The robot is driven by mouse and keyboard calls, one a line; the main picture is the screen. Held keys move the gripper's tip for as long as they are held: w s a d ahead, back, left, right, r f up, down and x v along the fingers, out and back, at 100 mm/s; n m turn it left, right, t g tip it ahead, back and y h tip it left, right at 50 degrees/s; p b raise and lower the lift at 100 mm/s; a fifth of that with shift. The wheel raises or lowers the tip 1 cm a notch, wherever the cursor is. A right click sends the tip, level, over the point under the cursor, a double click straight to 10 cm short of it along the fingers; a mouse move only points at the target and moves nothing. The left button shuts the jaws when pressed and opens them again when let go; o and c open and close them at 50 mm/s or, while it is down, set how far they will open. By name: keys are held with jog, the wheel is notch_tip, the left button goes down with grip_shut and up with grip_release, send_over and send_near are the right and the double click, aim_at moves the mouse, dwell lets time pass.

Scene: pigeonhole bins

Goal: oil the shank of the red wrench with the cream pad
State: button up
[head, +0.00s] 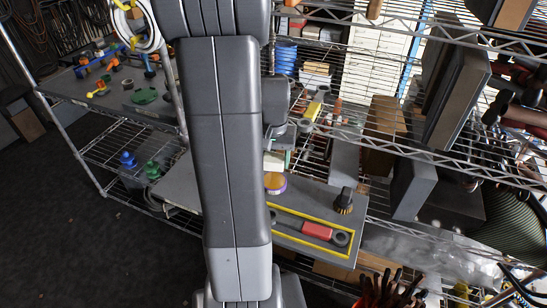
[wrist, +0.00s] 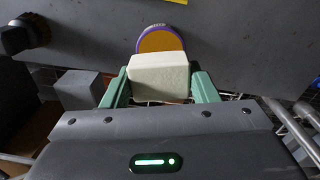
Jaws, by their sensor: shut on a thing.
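My gripper (wrist: 160,88) is shut on the cream pad (wrist: 158,78), a pale block between its two green fingers. In the head view the cream pad (head: 274,162) shows beside my arm, above a grey board. A round orange thing with a purple rim (wrist: 162,40) lies just beyond the pad in the wrist view. It also shows below the pad in the head view (head: 274,182). The red wrench (head: 317,230) lies inside a yellow outline on the board, a grey ring at its right end. My arm may hide its left end. The wrench is not in the wrist view.
A dark knob-like thing with a brown base (head: 343,201) stands on the board behind the yellow outline (head: 312,212); it is at the left in the wrist view (wrist: 18,37). Wire shelving (head: 430,150) with boxes rises behind and right. A side table (head: 115,95) holds small coloured parts.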

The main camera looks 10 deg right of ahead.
aim_at(274, 180)
jog(key=shift+w+d+f, duration=0.1)
jog(key=shift+w+d, duration=0.05)
jog(key=shift+w, duration=0.35)
jog(key=shift+f+b, duration=2.4)
jog(key=shift+f, duration=0.6)
jog(key=shift+f+b, duration=0.3)
jog(key=shift+f, duration=0.1)
jog(key=shift+r, duration=0.1)
jog(key=shift+r+p, duration=2.8)
jog(key=shift+r, duration=0.7)
jog(key=shift+s+f, duration=0.15)
